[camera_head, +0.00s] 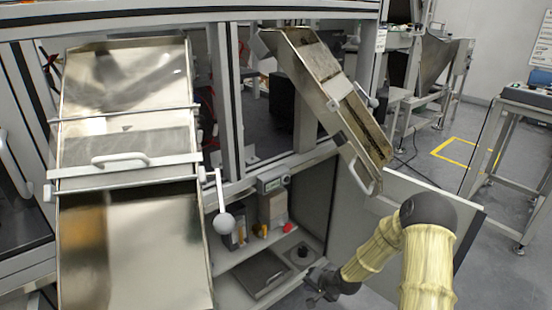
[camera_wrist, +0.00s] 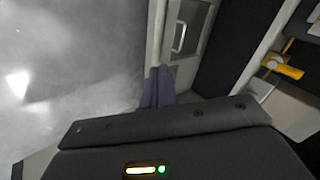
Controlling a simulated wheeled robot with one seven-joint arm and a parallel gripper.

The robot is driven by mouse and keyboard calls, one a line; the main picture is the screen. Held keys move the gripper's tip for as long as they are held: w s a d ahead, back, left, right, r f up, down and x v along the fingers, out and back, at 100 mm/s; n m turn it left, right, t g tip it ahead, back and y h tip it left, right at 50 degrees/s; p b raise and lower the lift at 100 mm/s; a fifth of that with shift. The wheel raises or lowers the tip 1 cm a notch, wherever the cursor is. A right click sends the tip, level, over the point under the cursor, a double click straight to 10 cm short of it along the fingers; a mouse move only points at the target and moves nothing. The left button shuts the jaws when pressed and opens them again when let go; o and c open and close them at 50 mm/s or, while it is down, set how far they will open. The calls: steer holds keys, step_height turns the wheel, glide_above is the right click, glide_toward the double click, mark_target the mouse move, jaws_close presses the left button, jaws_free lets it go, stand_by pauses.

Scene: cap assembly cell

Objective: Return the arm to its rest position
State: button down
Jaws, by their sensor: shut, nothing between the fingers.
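My arm, in a pale yellow cover, rises at the lower right of the head view, bends at a dark joint and reaches down to the left. My gripper (camera_head: 318,289) is at its end, small and dark, in front of the open lower cabinet (camera_head: 268,252). In the wrist view the dark fingers (camera_wrist: 158,88) are together with nothing between them. I cannot tell how far the gripper is from the shelf edge.
An open cabinet door (camera_head: 345,225) stands behind my arm. A tilted metal chute (camera_head: 330,90) hangs above it. A wide metal chute (camera_head: 125,240) and a white ball-ended lever (camera_head: 223,222) are to the left. Open floor (camera_head: 505,265) lies at right.

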steer(key=s+d+r+n+g+h+p, duration=0.1)
steer(key=s+r+n+h+p, duration=0.1)
steer(key=s+r, duration=0.75)
steer(key=s+d+r+n+g+h+p, duration=0.1)
steer(key=s+d+r+n+p, duration=0.15)
steer(key=s+r, duration=0.65)
steer(key=s+d+r+n+g+h+p, duration=0.1)
steer(key=s+r+n+h+p, duration=0.2)
steer(key=r, duration=1)
step_height(320, 180, up, 38)
steer(key=m+y+p, duration=0.1)
steer(key=p, duration=3.6)
steer(key=shift+s+a, duration=0.2)
steer(key=shift+s, duration=0.25)
